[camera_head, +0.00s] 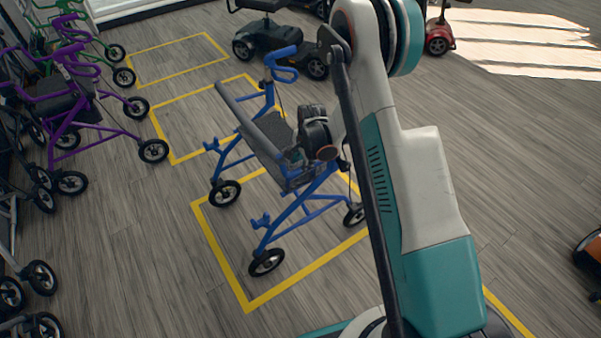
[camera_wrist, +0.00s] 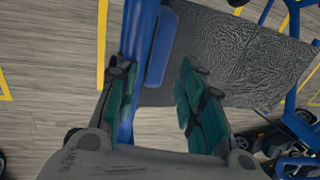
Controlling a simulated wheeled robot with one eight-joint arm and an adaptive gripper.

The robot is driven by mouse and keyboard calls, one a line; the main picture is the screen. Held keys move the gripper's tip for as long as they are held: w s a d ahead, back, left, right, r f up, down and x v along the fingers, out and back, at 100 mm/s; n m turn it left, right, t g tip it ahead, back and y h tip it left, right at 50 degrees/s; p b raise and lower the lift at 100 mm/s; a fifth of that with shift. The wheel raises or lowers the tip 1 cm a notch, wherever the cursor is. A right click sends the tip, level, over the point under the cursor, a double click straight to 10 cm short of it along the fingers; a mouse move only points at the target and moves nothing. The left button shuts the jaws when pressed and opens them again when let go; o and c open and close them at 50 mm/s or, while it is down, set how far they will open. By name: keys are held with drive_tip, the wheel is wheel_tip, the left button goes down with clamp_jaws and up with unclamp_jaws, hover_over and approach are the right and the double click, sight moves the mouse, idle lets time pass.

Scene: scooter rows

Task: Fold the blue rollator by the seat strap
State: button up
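The blue rollator (camera_head: 310,205) stands unfolded and upright on its wheels in the head view, partly hidden behind my arm. Its dark grey seat (camera_head: 262,138) is spread flat; in the wrist view the seat (camera_wrist: 240,60) fills the upper right. My gripper (camera_head: 297,157) is at the seat's near right side. In the wrist view my gripper (camera_wrist: 155,75) is open, with nothing pinched. A blue frame tube (camera_wrist: 133,60) runs close beside the left finger. A short blue strip (camera_wrist: 160,48) lies at the seat's edge, ahead of the gap; I cannot tell whether it is the strap.
Yellow floor outlines (camera_head: 222,262) mark bays. A purple rollator (camera_head: 75,100) and a green one (camera_head: 80,35) stand at left. A dark scooter (camera_head: 275,38) is behind, a red one (camera_head: 437,38) behind right. An orange object (camera_head: 590,255) is at the right edge. Floor is clear left of the blue rollator.

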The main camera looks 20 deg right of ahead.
drive_tip(key=f, duration=0.2)
drive_tip(key=w+f+b, duration=0.1)
drive_tip(key=f, duration=0.2)
drive_tip(key=shift+a, duration=0.15)
clamp_jaws()
